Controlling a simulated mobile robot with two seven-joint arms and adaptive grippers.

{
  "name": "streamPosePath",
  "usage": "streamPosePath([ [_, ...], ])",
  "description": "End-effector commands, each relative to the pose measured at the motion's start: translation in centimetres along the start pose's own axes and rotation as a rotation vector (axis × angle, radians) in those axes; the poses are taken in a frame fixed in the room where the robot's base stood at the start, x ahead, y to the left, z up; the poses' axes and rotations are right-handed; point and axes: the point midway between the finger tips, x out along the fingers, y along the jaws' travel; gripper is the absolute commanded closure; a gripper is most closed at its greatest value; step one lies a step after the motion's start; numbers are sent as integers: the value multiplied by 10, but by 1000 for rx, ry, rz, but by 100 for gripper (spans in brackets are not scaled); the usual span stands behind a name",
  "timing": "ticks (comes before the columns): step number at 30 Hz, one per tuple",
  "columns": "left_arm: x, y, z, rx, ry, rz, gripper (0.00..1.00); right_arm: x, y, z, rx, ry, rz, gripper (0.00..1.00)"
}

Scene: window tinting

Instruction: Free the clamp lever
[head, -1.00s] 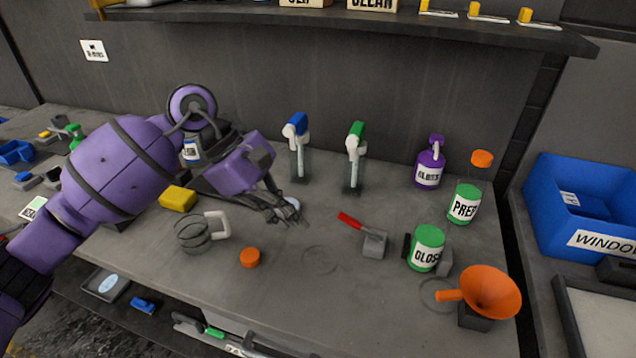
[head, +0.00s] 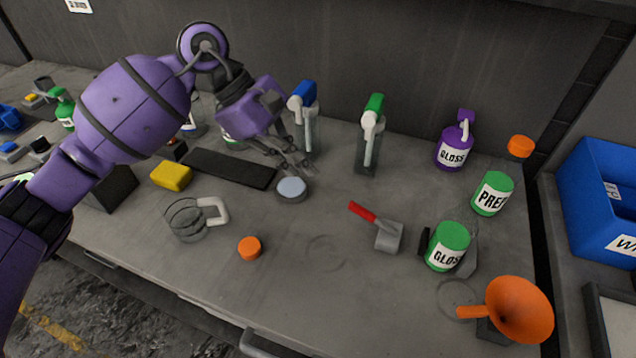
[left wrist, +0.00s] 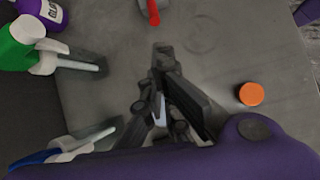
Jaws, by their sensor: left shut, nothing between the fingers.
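The clamp is a small grey block (head: 388,237) on the bench, right of centre in the head view. Its red lever (head: 362,211) points up and to the left from the block. The red lever also shows at the top edge of the left wrist view (left wrist: 153,12), with the block mostly cut off. My left gripper (head: 303,169) is shut and empty, left of and behind the lever and apart from it. Its dark fingers show in the left wrist view (left wrist: 165,62). My right gripper is in neither view.
A pale round disc (head: 291,189) lies just in front of my left gripper. Blue-topped (head: 303,92) and green-topped (head: 374,104) spray bottles stand behind. A green gloss jar (head: 447,246) and orange funnel (head: 519,309) are at right. The bench centre is clear around an orange cap (head: 249,247).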

Motion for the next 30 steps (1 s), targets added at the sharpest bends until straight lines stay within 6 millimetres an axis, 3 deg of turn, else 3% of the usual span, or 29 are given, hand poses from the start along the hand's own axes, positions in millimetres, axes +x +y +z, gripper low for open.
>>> streamPosePath([
  [15, 81, 0, 1, 0, -1, -1, 100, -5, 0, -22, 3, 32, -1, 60],
  [21, 95, 0, 0, 0, 0, 1, 100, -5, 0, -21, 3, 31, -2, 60],
  [30, 96, 0, 0, 0, 0, 0, 100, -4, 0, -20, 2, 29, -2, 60],
])
